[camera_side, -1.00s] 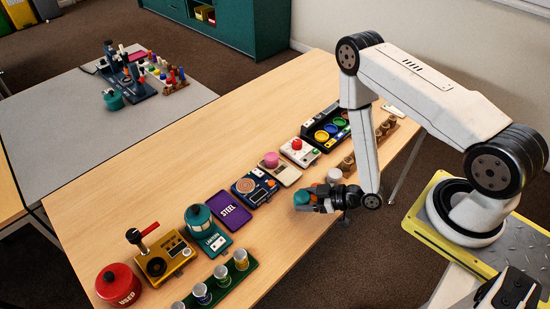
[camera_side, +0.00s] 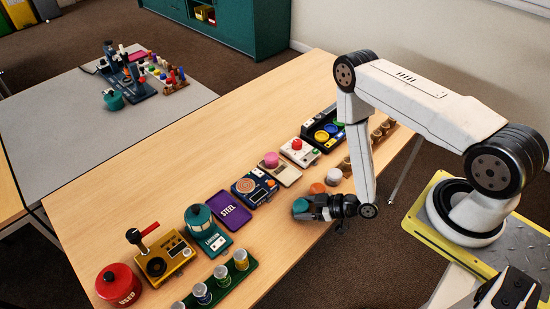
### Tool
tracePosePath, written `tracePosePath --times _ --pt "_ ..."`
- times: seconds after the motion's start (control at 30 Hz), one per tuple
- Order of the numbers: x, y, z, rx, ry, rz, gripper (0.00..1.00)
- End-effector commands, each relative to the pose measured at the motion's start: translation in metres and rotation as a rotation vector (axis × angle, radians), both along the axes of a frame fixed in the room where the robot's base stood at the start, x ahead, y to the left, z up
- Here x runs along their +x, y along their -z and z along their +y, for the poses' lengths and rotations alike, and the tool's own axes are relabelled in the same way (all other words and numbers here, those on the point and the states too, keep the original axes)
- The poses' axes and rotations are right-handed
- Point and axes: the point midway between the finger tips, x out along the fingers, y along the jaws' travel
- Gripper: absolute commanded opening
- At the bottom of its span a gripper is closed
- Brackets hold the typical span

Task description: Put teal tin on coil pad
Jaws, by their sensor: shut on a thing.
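The teal tin (camera_side: 300,206) is between the fingers of my gripper (camera_side: 308,208), which is shut on it. Its round teal top shows, and the dark fingers hide part of its side. The tin is near the table's right edge; I cannot tell whether it touches the table. The coil pad (camera_side: 262,192) is a dark blue device with a round copper-coloured coil on top. It stands to the left of and beyond my gripper, apart from it, and no tin is on it.
An orange tin (camera_side: 317,189) and a white tin (camera_side: 334,176) stand close behind my gripper. A purple STEEL tray (camera_side: 232,212) and a calculator-like device with a pink top (camera_side: 285,174) flank the coil pad. The table's left part (camera_side: 150,190) is clear.

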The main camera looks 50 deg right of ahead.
Motion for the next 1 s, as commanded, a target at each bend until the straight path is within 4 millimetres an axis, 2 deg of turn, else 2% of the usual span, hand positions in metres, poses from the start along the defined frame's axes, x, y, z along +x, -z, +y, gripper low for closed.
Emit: tracePosePath --times 0.03,0.13,0.57,1.0 --pt "0.000 0.001 0.000 0.000 0.000 0.000 0.70" --pt "0.000 0.001 0.000 0.000 0.000 0.000 1.00" --pt "-0.002 0.000 -0.002 0.000 0.001 0.000 1.00" --pt "-0.026 -0.012 -0.017 0.000 0.004 0.000 1.00"
